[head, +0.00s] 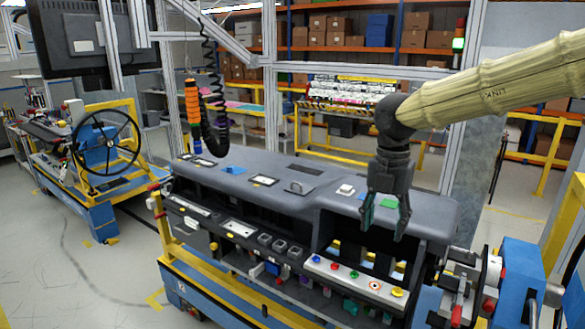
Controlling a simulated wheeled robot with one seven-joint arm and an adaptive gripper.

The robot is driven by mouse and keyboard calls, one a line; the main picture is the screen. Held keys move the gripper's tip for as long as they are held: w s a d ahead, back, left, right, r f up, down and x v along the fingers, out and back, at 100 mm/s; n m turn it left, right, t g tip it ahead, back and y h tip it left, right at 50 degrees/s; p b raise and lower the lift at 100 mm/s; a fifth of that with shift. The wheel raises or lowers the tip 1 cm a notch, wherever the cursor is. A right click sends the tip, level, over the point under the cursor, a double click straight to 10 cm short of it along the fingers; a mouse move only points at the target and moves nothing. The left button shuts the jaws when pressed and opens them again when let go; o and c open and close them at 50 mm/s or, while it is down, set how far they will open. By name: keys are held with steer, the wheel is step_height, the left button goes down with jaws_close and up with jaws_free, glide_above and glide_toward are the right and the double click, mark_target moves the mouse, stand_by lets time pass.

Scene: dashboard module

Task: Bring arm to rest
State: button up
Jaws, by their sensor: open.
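My gripper (385,215) is dark grey with greenish fingertip pads. It points down, open and with nothing between its fingers. In the picture it lies over the right part of the grey dashboard module (235,187); its exact height above or in front of it cannot be told. My arm comes in from the upper right in a beige cover. The fingertips cover part of the module's right opening. A white button panel (335,276) with several coloured buttons is below the gripper.
An orange and green tool (193,110) with a coiled black hose hangs left of centre. Metal frame posts (271,80) stand behind the module. A blue cart with a steering wheel (105,138) is at left. Shelves with boxes (415,38) stand at the back. Grey floor at left is clear.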

steer(key=s+d+f+n+h, duration=0.1)
steer(key=s+d+f+n, duration=0.15)
steer(key=s, duration=0.45)
steer(key=w+d+f+n+t+h+b, duration=0.1)
steer(key=w+d+f+n+h, duration=0.15)
steer(key=f, duration=0.55)
steer(key=w+d+f+n+h+b, duration=0.1)
steer(key=w+d+f+n+b, duration=0.15)
steer(key=f, duration=0.55)
steer(key=s+d+f+n+t+h+b, duration=0.15)
steer(key=s+f+n, duration=0.25)
steer(key=f+n, duration=0.75)
steer(key=s+d+f+n+t+b, duration=0.15)
steer(key=s+f+n, duration=0.3)
steer(key=f, duration=1.35)
steer(key=s+a+f+n+g+y+b, duration=0.1)
steer(key=s+a+f+n+y, duration=0.1)
steer(key=s+f+n, duration=0.4)
steer(key=s+a+f+n+g+y+b, duration=0.1)
steer(key=s+f+n, duration=0.5)
steer(key=s, duration=0.8)
steer(key=s+a+f+n+g+y+b, duration=0.1)
steer(key=s+a+f+n+y+b, duration=0.1)
steer(key=s+f+n, duration=0.5)
steer(key=s+a+y, duration=0.1)
steer(key=s+a, duration=0.1)
steer(key=s, duration=0.1)
steer(key=shift+s+a+g, duration=0.15)
steer(key=shift+s+g, duration=0.15)
steer(key=shift+c, duration=0.4)
